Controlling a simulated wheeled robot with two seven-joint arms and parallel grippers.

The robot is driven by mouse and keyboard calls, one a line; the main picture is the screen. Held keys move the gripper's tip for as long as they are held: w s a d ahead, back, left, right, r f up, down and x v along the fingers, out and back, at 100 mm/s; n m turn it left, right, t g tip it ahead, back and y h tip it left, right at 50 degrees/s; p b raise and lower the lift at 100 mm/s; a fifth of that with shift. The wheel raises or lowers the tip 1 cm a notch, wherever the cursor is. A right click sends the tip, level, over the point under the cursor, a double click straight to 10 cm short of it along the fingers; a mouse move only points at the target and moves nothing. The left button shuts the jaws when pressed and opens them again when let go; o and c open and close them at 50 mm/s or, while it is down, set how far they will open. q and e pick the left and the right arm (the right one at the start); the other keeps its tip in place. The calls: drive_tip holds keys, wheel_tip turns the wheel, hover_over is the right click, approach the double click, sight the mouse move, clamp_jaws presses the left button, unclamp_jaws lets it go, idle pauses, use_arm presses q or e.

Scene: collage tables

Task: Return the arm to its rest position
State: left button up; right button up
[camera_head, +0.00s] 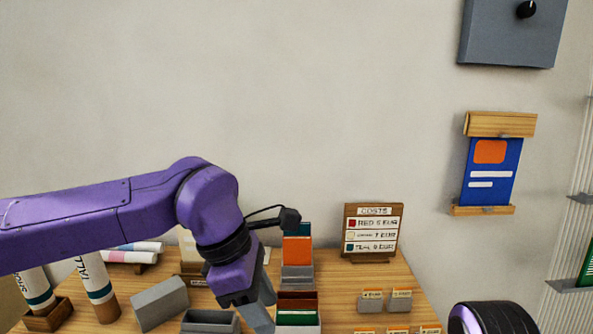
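My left arm (110,208) is purple and reaches in from the left, bent downward at the wrist over the wooden table. My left gripper (262,308) points down between the grey boxes and the card rack, and its grey finger part runs to the bottom edge. Whether it is open or shut, or holds anything, does not show. A purple and black piece of my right arm (492,318) shows at the bottom right. My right gripper is out of view.
The wooden table (335,285) bears a rack of coloured cards (297,252), a costs sign (373,232), small labelled holders (371,301), grey boxes (160,304) and rolled tubes (98,287). A blue poster (491,172) hangs on the wall. The space above the table's right part is clear.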

use_arm(q)
drive_tip(key=a+f+m+t+y+b, duration=0.1)
drive_tip(key=a+f+y+b, duration=0.35)
drive_tip(key=f, duration=1.45)
drive_tip(key=a+f+m+t+y+b, duration=0.1)
drive_tip(key=a+f+y, duration=0.4)
drive_tip(key=a+f, duration=0.95)
drive_tip(key=s+a+f+m+h+b, duration=0.1)
drive_tip(key=s+a+f+m+b, duration=0.1)
drive_tip(key=s+f, duration=0.7)
drive_tip(key=s+a+f+m+t+h+b, duration=0.1)
drive_tip(key=s+a+f+m+b, duration=0.1)
drive_tip(key=s+a+f+m, duration=0.2)
drive_tip(key=s+f+m, duration=0.3)
drive_tip(key=s+f, duration=0.3)
drive_tip(key=f, duration=0.3)
drive_tip(key=shift+s+m, duration=0.25)
drive_tip(key=shift+m, duration=0.05)
use_arm(e)
wheel_tip(320, 180, down, 10)
drive_tip(key=shift+w, duration=0.3)
